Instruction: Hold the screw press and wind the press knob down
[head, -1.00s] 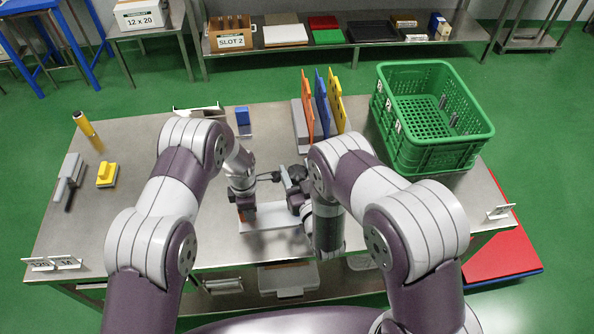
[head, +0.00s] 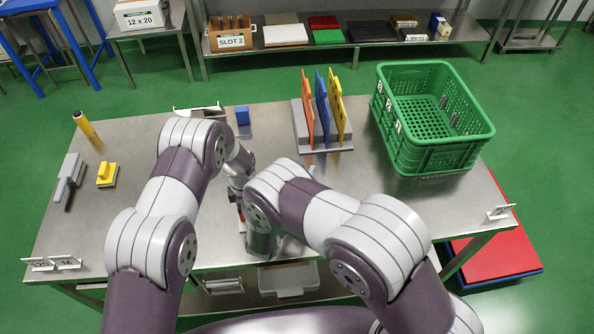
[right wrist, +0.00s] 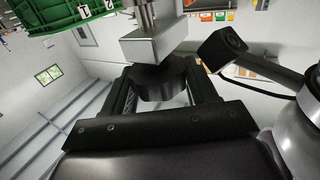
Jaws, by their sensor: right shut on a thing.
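In the right wrist view the dark faceted press knob (right wrist: 160,85) lies between the two black fingers of my right gripper (right wrist: 163,75), which is shut on it. A silver metal block (right wrist: 153,45) with a shaft, apparently part of the screw press, sits just beyond the knob. In the head view my right forearm and wrist cover the press and the right fingers. My left gripper (head: 240,210) is at the front middle of the table, mostly hidden behind the right arm. Its fingers and what they touch cannot be made out.
A rack with orange, blue and yellow boards (head: 322,105) stands at the back of the steel table (head: 130,225). A green crate (head: 430,160) is at the right. A yellow-handled block (head: 106,174) and a grey tool (head: 69,178) lie at the left. A blue block (head: 242,116) is behind my arms.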

